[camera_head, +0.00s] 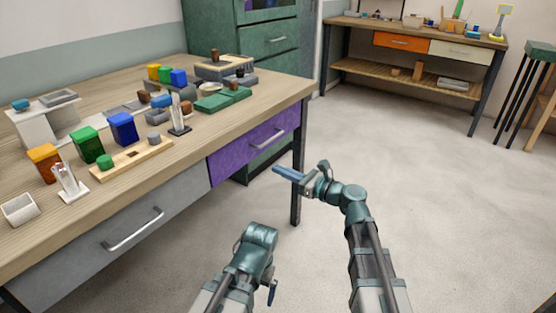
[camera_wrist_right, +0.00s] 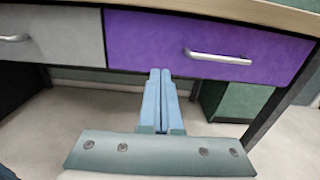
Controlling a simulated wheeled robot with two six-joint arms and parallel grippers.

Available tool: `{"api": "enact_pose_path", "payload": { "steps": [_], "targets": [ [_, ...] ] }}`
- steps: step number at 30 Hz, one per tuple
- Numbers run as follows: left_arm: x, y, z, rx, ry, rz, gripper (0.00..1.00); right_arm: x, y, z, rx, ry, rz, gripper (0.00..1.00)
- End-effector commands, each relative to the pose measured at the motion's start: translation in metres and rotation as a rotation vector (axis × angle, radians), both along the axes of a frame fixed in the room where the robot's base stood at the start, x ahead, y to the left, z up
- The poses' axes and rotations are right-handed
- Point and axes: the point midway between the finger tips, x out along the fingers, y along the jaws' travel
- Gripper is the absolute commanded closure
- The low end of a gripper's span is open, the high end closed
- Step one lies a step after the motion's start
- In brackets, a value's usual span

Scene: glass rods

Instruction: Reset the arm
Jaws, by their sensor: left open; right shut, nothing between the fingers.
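My right gripper (camera_head: 279,169) is shut and empty in the head view. Its blue fingers point left, in front of the workbench near the purple drawer (camera_head: 253,143). In the right wrist view the two fingers (camera_wrist_right: 160,74) lie together below the purple drawer front (camera_wrist_right: 200,45), with nothing between them. My left gripper (camera_head: 272,292) is low in the head view, below the bench top. It hangs downward beside its wrist, open, and is mostly hidden by the arm.
A second bench (camera_head: 415,45) stands at the back.

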Motion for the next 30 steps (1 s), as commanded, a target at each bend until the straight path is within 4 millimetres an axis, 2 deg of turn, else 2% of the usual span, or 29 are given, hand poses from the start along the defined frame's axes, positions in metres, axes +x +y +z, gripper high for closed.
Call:
{"api": "enact_pose_path", "payload": {
  "steps": [2, 5, 8, 10, 15, 18, 22, 28, 30],
  "targets": [
    [0.000, 0.000, 0.000, 0.000, 0.000, 0.000, 0.00, -0.006, 0.003, -0.008, -0.070, -0.033, 0.018, 1.00],
    [0.000, 0.000, 0.000, 0.000, 0.000, 0.000, 0.00, -0.024, 0.008, -0.035, -0.282, -0.134, 0.082, 1.00],
    [0.000, 0.000, 0.000, 0.000, 0.000, 0.000, 0.00, -0.051, 0.007, -0.076, -0.590, -0.285, 0.208, 1.00],
    [0.000, 0.000, 0.000, 0.000, 0.000, 0.000, 0.00, -0.071, 0.000, -0.106, -0.809, -0.394, 0.327, 1.00],
    [0.000, 0.000, 0.000, 0.000, 0.000, 0.000, 0.00, -0.117, -0.039, -0.168, -1.264, -0.623, 0.696, 1.00],
    [0.000, 0.000, 0.000, 0.000, 0.000, 0.000, 0.00, -0.140, -0.068, -0.192, -1.446, -0.716, 0.924, 1.00],
    [0.000, 0.000, 0.000, 0.000, 0.000, 0.000, 0.00, -0.165, -0.105, -0.209, -1.598, -0.796, 1.202, 1.00],
    [0.000, 0.000, 0.000, 0.000, 0.000, 0.000, 0.00, -0.196, -0.158, -0.218, -1.716, -0.860, 1.609, 1.00],
    [0.000, 0.000, 0.000, 0.000, 0.000, 0.000, 0.00, -0.201, -0.138, -0.218, -1.698, -0.897, 1.664, 1.00]
  ]
}}
